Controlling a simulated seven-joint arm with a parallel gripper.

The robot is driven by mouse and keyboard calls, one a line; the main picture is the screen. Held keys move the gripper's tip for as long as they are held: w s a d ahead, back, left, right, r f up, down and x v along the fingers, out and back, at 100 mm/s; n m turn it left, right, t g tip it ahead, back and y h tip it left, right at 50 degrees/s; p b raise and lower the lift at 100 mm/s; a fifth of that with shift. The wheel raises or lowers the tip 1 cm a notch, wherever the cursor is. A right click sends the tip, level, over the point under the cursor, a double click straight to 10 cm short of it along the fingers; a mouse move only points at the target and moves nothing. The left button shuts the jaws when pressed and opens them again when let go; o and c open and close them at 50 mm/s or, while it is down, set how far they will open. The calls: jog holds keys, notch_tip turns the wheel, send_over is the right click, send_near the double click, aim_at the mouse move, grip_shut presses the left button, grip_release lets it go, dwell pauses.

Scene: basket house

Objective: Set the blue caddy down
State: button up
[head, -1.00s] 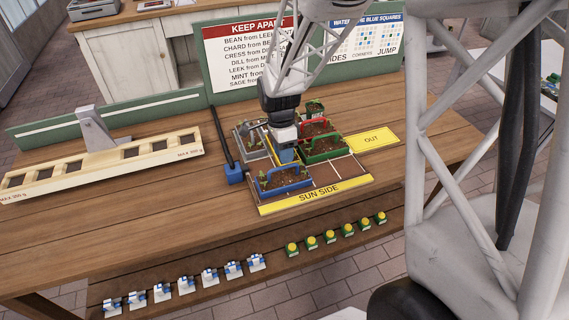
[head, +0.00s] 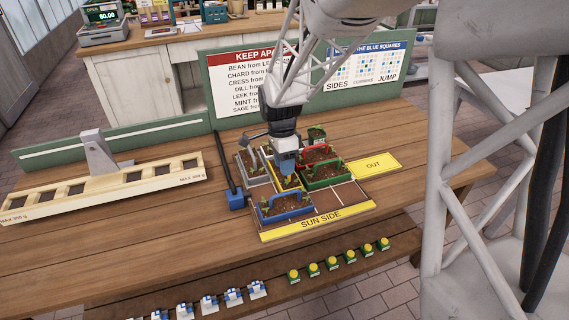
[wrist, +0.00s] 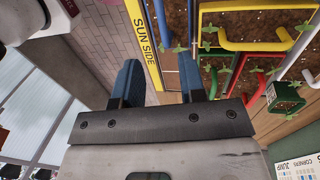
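The blue caddy (head: 285,214), with soil and green seedlings, sits level in the front left part of the tray (head: 340,217) marked SUN SIDE. Its arched blue handle (wrist: 163,25) shows at the top of the wrist view. My gripper (head: 287,176) points down above and just behind the blue caddy in the head view, close to the yellow caddy (wrist: 240,40). In the wrist view my gripper's two blue fingers (wrist: 158,62) are spread with nothing between them. The fingers look clear of the blue handle.
Red (head: 318,153) and green (head: 324,174) caddies stand right of my gripper, a grey one (head: 252,166) left. A yellow OUT card (head: 373,165) lies right of the tray. The tray's front right is bare.

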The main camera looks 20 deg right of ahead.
jog(key=shift+r, duration=0.1)
jog(key=s+a+r+n+t, duration=0.1)
jog(key=s+r+n, duration=0.4)
jog(key=s, duration=0.3)
jog(key=s+a+r+n+t, duration=0.1)
jog(key=s+r+n+t, duration=0.1)
jog(key=s+r+n, duration=0.2)
jog(key=s+a+r+n+t, duration=0.1)
jog(key=s+r+n, duration=0.4)
jog(key=s, duration=0.8)
jog(key=a+n, duration=0.1)
jog(key=n, duration=0.2)
jog(key=shift+r+n+t, duration=0.3)
jog(key=shift+n+t, duration=0.1)
